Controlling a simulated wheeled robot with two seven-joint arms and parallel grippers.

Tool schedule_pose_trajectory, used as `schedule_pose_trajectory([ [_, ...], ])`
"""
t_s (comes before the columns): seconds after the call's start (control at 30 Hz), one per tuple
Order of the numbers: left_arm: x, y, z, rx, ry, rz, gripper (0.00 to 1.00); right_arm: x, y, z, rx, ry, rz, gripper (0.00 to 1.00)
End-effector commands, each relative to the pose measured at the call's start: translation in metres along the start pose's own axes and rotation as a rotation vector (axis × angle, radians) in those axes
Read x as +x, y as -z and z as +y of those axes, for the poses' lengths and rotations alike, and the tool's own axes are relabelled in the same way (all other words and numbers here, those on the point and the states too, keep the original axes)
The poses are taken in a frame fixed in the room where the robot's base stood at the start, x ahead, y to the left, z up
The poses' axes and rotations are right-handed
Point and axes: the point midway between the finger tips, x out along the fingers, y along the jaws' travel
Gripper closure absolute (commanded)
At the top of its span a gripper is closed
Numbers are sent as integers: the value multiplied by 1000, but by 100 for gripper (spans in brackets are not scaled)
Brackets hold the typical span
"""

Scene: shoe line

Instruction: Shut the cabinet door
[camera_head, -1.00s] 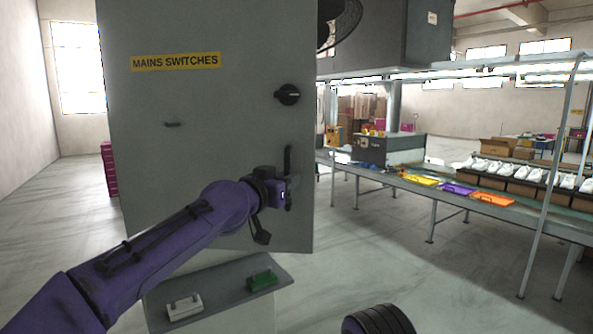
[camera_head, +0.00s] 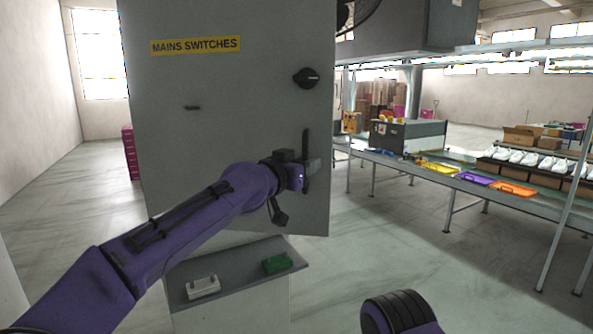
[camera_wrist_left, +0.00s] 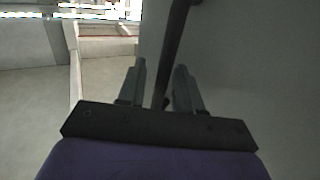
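The grey cabinet door (camera_head: 235,140) with a yellow "MAINS SWITCHES" label (camera_head: 195,46) fills the middle left of the head view. Its upright black handle (camera_head: 306,150) is near the right edge, below a round black knob (camera_head: 306,78). My left gripper (camera_head: 308,172) is at the handle's lower part. In the left wrist view the handle bar (camera_wrist_left: 176,45) passes between the two fingers of my left gripper (camera_wrist_left: 160,82), with small gaps seen on both sides. The cabinet interior is hidden, and how far the door stands open cannot be told. My right gripper is out of view.
A grey-topped stand (camera_head: 235,278) below the door carries a white handled block (camera_head: 203,287) and a green one (camera_head: 277,264). A conveyor table (camera_head: 455,182) with trays and shoes runs along the right. Floor between is clear.

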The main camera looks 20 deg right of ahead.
Motion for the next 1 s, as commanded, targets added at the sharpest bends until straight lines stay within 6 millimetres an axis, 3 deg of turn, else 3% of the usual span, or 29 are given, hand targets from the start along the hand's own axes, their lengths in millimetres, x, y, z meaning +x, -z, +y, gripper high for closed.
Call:
schedule_pose_trajectory([
  [0.1,-18,-9,-1,5,1,2,65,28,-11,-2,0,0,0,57],
  [0.33,-69,-9,0,3,1,2,65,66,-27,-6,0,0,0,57],
  [0.5,-94,-4,2,2,0,0,65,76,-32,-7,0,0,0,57],
  [0.8,-100,-1,2,1,-1,-1,65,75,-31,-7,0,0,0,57],
  [0.83,-100,-1,2,1,-1,-1,65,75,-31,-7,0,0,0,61],
  [0.93,-97,-18,-2,-15,9,-19,65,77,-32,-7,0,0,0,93],
  [0.97,-95,-32,-7,-31,19,-35,65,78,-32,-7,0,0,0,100],
  [1.0,-92,-61,-14,-64,38,-67,65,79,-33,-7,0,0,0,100],
])
